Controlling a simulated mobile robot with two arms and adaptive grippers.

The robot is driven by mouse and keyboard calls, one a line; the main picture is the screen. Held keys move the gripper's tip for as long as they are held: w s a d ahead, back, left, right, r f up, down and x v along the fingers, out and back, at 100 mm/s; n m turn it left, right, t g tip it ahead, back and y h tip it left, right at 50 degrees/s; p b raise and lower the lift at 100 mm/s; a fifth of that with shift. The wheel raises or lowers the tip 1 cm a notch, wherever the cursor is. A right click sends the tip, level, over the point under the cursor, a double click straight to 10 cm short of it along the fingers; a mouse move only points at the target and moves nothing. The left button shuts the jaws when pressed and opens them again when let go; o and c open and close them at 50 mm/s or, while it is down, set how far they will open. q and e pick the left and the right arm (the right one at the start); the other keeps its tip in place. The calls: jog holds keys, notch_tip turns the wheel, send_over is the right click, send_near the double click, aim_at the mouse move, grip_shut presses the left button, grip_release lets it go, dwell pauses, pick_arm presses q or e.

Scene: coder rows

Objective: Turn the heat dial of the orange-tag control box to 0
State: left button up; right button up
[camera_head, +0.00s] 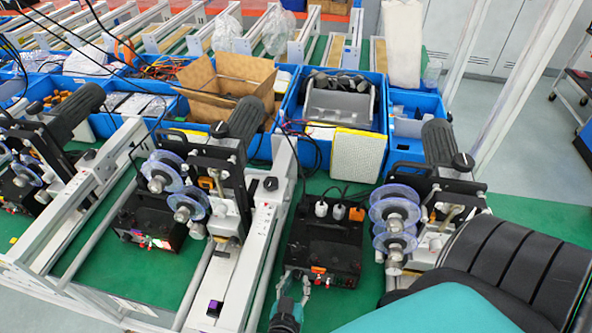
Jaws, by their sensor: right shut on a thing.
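A black control box (325,240) stands on the green bench near the bottom centre. An orange piece (357,214) shows at its back right edge, beside two white plugs (320,209). My right gripper (296,272), teal and grey, reaches up from the bottom edge to the front left corner of this box. Its fingers are shut on a small part there, the heat dial as far as I can tell. The fingers cover it, so its setting cannot be read. My left gripper is not in view.
Another black control box (150,222) with a lit red display stands to the left, and a third (22,190) at the far left. A reel machine (440,210) with clear discs is close on the right. Blue bins (410,124) line the back.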

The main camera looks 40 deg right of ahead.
grip_shut()
jog(key=shift+w+f+b, duration=0.1)
jog(key=shift+b, duration=0.2)
jog(key=shift+n+g, duration=0.3)
jog(key=shift+n, duration=0.2)
jog(key=shift+o, duration=1.9)
grip_release()
jog(key=shift+d, duration=0.1)
